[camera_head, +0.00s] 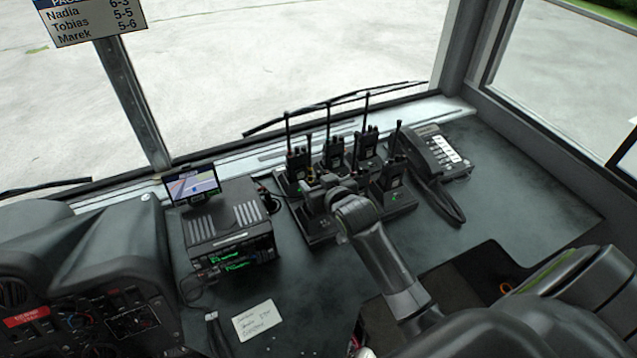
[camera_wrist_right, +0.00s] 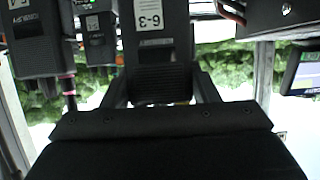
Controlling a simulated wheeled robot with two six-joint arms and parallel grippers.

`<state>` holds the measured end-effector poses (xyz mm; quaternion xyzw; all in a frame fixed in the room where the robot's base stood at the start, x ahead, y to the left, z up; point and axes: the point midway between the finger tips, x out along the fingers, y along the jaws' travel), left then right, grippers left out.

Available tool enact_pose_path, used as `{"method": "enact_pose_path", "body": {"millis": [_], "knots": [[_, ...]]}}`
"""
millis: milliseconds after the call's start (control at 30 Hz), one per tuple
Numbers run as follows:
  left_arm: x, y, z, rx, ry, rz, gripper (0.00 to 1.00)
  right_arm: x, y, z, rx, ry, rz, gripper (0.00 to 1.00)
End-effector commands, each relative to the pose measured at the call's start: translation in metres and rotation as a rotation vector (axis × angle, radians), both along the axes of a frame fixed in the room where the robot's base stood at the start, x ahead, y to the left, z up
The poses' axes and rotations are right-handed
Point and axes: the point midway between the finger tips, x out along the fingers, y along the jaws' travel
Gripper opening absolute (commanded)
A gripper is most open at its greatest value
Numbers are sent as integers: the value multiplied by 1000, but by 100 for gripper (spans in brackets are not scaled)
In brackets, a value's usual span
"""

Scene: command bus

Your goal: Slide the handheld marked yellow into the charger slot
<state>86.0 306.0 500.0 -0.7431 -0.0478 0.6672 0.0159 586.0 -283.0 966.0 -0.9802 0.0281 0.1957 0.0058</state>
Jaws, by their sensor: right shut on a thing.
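My right gripper (camera_head: 325,188) is over the front left part of the charger (camera_head: 322,238) on the dash. In the right wrist view my right gripper (camera_wrist_right: 160,92) is shut on a dark handheld (camera_wrist_right: 155,62) with a white 6-3 label, one finger on each side. In the head view the gripper and arm mostly hide this handheld and the slot under it, so I cannot tell whether it is in the slot. I cannot make out a clear yellow mark on it. Other black handhelds stand upright in the charger: back left (camera_head: 298,162), back middle (camera_head: 333,152), back right (camera_head: 367,150) and front right (camera_head: 391,176).
A desk phone (camera_head: 438,152) with a coiled cord is right of the charger. A radio unit (camera_head: 228,228) with a small screen (camera_head: 193,184) is left. A paper note (camera_head: 257,320) lies in front. A name sign (camera_head: 90,18) hangs top left. The dash right of the phone is clear.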

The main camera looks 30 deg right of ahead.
Motion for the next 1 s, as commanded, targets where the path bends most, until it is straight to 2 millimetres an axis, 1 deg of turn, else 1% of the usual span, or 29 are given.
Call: {"method": "enact_pose_path", "body": {"millis": [33,467,733,1000], "knots": [[0,0,-5,0,0,0,80,0,0,-3,0,-4,1,11],[-1,0,-24,0,1,0,80,0,0,-19,-1,-5,1,11],[-1,0,-25,0,2,0,80,0,0,-28,0,-4,1,11],[-1,0,-25,0,2,0,80,1,0,-30,0,-4,1,11]]}}
